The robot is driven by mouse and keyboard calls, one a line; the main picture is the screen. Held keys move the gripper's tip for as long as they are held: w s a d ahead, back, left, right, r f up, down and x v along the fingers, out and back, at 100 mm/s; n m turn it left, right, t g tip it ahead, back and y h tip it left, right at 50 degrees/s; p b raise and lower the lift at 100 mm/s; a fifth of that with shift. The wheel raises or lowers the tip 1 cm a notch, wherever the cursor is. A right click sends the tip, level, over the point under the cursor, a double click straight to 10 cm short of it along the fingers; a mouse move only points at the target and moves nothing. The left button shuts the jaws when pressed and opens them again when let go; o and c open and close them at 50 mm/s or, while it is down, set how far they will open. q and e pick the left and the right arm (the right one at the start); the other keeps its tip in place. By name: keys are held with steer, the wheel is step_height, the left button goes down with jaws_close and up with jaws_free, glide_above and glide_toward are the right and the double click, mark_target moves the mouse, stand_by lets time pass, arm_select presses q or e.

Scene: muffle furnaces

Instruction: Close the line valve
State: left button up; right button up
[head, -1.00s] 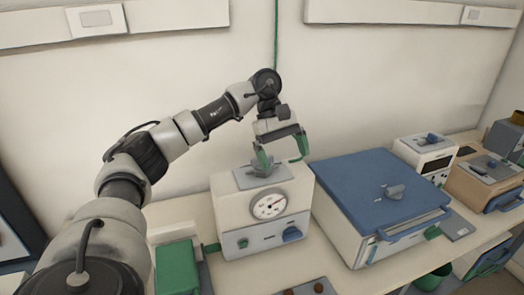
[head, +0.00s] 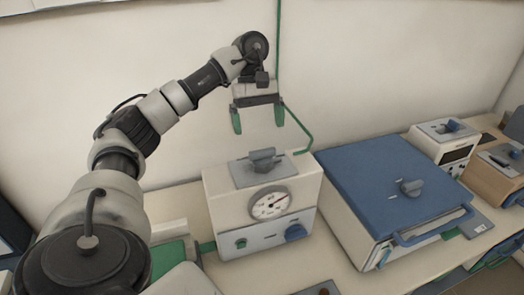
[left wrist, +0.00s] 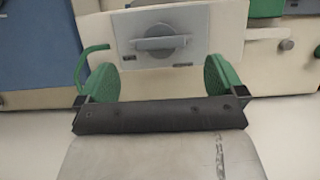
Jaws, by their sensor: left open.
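The line valve appears to be the grey bar handle (head: 263,159) on a grey plate on top of the white gauge box (head: 228,198). The handle lies roughly crosswise to the picture. In the left wrist view the handle (left wrist: 160,43) sits on a round base and runs left to right. My left gripper (head: 258,121) is open, its green fingers pointing down, above the handle and apart from it. In the left wrist view the open fingers (left wrist: 160,78) stand either side of the handle's line, with nothing between them. My right gripper is not in view.
A green line (head: 279,50) runs down the wall and bends behind the gauge box, close to my gripper. The box has a dial (head: 270,203) and a blue knob (head: 296,232). A blue-lidded furnace (head: 380,185) stands right. Open wall space surrounds the gripper.

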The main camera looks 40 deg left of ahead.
mark_target(262, 150)
arm_select(q)
steer(key=x, duration=0.4)
steer(key=shift+w+a+f+b, duration=0.1)
steer(key=shift+b, duration=0.3)
steer(key=shift+d+f+p, duration=0.2)
steer(key=shift+f+p, duration=0.1)
steer(key=shift+x, duration=0.8)
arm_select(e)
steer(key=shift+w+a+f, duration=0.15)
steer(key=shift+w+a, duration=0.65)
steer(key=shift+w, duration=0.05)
arm_select(q)
steer(key=shift+c, duration=0.2)
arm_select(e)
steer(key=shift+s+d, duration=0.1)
arm_select(q)
steer(key=c, duration=0.9)
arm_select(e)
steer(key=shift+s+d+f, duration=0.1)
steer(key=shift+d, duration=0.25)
